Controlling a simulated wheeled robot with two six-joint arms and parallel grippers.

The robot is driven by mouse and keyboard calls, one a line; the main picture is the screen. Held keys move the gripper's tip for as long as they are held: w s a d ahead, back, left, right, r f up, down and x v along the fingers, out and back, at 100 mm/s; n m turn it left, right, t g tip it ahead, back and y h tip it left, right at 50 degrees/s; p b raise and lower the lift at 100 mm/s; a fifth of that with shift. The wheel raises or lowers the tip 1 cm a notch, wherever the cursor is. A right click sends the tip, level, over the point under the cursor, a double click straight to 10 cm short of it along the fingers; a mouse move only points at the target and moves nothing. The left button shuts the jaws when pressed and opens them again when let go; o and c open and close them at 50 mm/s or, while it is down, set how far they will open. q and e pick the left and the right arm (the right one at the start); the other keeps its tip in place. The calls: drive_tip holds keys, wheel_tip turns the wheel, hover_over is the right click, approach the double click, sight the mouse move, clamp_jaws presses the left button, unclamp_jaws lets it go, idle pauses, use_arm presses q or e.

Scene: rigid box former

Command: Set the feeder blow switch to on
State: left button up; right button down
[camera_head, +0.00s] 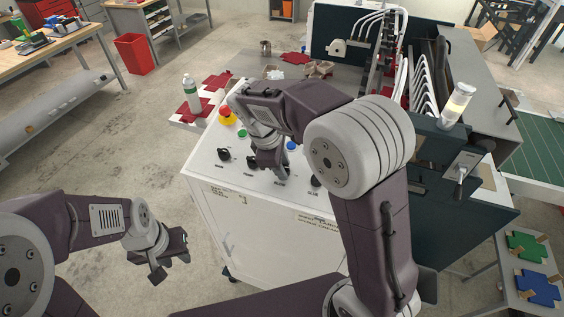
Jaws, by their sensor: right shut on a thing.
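The control panel (208,168) is the white top of a cabinet, with a row of black rotary knobs along its front. My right gripper (276,172) reaches down onto the third knob from the left, the feeder blow switch, and is shut on it. The fingers cover most of this switch, so its pointer direction cannot be read. Two black knobs (224,155) (249,162) sit to the left, and another (315,180) to the right. My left gripper (169,265) is open and empty, in the air left of the cabinet.
A red emergency button (225,113) on a yellow base and a blue button (291,146) are on the panel. A bottle (190,91) stands behind it. The machine with white hoses (424,77) rises at the right.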

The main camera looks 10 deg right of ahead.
drive_tip(key=shift+m+p, duration=0.3)
drive_tip(key=shift+m, duration=0.8)
drive_tip(key=shift+f, duration=0.1)
drive_tip(key=shift+s, duration=0.1)
drive_tip(key=c, duration=1.1)
unclamp_jaws()
drive_tip(key=shift+d, duration=0.1)
drive_tip(key=v, duration=0.9)
drive_tip(key=shift+w+d, duration=0.1)
drive_tip(key=shift+w, duration=0.1)
